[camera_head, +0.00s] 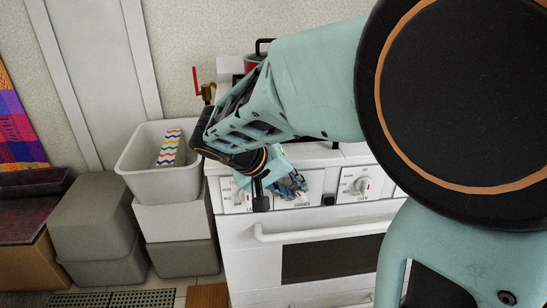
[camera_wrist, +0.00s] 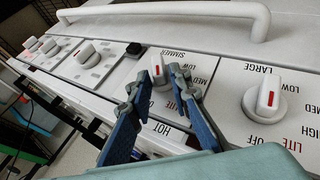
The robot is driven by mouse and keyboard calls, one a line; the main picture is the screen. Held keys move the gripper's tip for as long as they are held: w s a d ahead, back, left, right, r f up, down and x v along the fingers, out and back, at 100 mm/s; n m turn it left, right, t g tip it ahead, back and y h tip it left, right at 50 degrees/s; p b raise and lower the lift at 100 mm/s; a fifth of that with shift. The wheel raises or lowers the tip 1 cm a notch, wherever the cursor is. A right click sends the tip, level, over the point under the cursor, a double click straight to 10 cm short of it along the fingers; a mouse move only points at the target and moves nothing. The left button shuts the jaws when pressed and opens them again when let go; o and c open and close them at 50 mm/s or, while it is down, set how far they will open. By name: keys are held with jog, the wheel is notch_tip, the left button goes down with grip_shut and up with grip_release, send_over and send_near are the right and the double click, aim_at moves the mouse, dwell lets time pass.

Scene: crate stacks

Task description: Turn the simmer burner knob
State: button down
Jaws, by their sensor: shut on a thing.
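The simmer burner knob (camera_wrist: 157,68) is white with a red mark and sits on the stove front beside the printed word SIMMER in the wrist view. My gripper (camera_wrist: 160,74) has its blue fingers on either side of this knob and is shut on it. In the head view my gripper (camera_head: 294,186) is at the stove's front panel, between the large burner knob and the oven knob, and hides the simmer knob.
The large burner knob (camera_wrist: 264,98) is close beside my gripper. The oven knob (camera_head: 360,186) is on the other side. The oven handle (camera_head: 320,230) runs across below the panel. Grey and white crates (camera_head: 165,184) stand left of the stove (camera_head: 230,245).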

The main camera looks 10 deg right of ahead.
jog(key=shift+s+d+f, duration=0.2)
jog(key=shift+d+f, duration=0.05)
jog(key=shift+f, duration=0.15)
jog(key=c, duration=2.1)
grip_release()
jog(key=shift+o, duration=0.7)
jog(key=shift+w, duration=0.15)
jog(key=shift+r, duration=0.15)
jog(key=shift+a, duration=0.1)
jog(key=shift+a+r, duration=0.2)
jog(key=shift+r, duration=0.15)
jog(key=v, duration=0.6)
jog(key=shift+s+r, duration=0.2)
jog(key=shift+s, duration=0.05)
jog(key=shift+a, duration=0.1)
